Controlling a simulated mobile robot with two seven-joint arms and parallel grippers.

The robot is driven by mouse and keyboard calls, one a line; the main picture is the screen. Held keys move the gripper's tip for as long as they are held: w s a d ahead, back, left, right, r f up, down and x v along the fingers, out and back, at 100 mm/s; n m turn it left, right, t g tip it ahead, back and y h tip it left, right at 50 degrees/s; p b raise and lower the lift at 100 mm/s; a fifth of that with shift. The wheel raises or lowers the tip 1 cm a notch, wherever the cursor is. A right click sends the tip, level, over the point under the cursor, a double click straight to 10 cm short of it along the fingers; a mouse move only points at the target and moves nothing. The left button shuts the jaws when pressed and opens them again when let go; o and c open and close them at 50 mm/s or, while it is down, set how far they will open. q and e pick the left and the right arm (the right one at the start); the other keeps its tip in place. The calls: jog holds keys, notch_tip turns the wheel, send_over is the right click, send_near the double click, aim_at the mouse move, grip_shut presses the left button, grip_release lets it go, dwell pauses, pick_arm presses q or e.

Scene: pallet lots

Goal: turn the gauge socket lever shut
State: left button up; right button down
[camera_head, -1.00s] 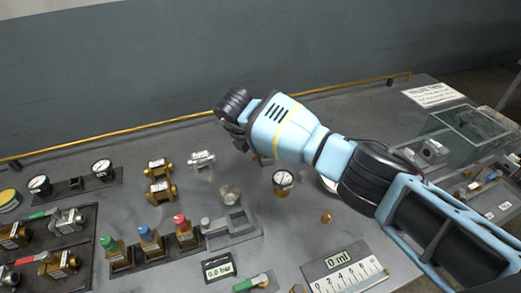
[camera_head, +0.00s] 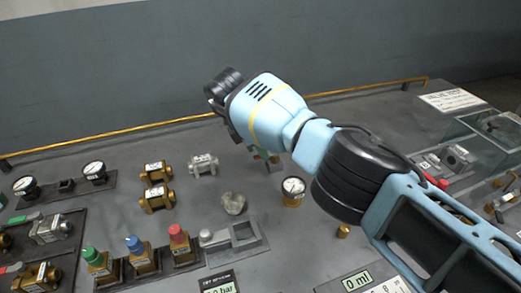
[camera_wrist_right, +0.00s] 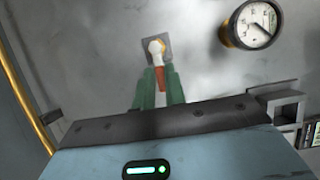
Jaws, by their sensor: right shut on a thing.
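The gauge socket lever (camera_wrist_right: 160,76) has a red-orange handle and a pale rounded end over a dark square plate (camera_wrist_right: 170,48) in the right wrist view. My right gripper (camera_wrist_right: 160,88) has its green fingers closed on the handle, one on each side. In the head view my right gripper (camera_head: 262,155) is low over the bench, and my own wrist hides most of the lever. A round white-faced gauge (camera_head: 293,186) on a brass base stands just right of it; the gauge also shows in the wrist view (camera_wrist_right: 256,24). My left gripper is out of view.
Brass valves (camera_head: 157,198) and a steel one (camera_head: 203,164) lie to the left. A brass rail (camera_head: 180,122) runs along the back edge. A glass-sided box (camera_head: 490,130) is at the right.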

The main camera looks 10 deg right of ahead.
dwell(0.3)
jog(key=c, duration=1.5)
grip_release()
jog(key=shift+o, duration=0.2)
jog(key=b+v, duration=0.1)
jog(key=v, duration=0.6)
jog(key=shift+r, duration=0.4)
jog(key=shift+a, duration=0.15)
